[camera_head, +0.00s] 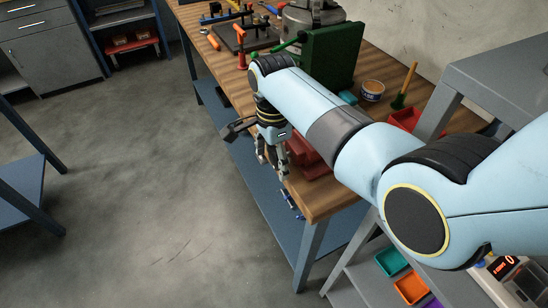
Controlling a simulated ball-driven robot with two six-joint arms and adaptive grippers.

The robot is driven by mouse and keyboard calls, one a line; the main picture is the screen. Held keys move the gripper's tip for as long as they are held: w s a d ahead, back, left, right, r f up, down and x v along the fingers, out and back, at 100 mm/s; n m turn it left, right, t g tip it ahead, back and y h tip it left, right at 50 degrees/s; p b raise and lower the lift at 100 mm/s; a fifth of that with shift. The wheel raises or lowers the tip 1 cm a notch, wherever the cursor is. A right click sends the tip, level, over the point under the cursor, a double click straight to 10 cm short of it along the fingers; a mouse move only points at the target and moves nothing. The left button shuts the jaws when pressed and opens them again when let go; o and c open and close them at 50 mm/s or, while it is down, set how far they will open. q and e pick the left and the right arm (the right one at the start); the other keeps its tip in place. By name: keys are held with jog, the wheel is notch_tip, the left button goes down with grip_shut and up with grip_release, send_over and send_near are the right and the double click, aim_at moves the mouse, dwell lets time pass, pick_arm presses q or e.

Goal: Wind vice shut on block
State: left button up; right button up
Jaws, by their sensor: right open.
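My right arm reaches in from the right, across the wooden workbench (330,200). My right gripper (271,162) hangs open, fingers pointing down, at the bench's front edge. A red body (312,165), which looks like the vice, sits at that edge just behind and to the right of the fingers. My arm and gripper cover much of it. I cannot tell whether the fingers touch it, nor make out its jaws, handle or block. A dark grey piece (238,128) juts out left of the gripper; I cannot tell what it belongs to. My left gripper is not in view.
A dark green upright block (330,55) stands on the bench behind my arm. A small tin (372,90) and a wooden-handled brush (405,85) stand to its right. Several tools crowd the bench's far end. Open floor (150,180) lies left.

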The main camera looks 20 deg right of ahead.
jog(key=shift+f, duration=0.15)
jog(key=c, duration=1.2)
jog(key=shift+s+t+p, duration=0.15)
jog(key=shift+t+p, duration=0.45)
jog(key=shift+p, duration=0.4)
jog(key=shift+t+p, duration=1)
jog(key=shift+t, duration=0.8)
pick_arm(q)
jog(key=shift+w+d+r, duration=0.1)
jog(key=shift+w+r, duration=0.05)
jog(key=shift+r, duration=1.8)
pick_arm(e)
jog(key=shift+f+t, duration=0.1)
jog(key=shift+t, duration=0.8)
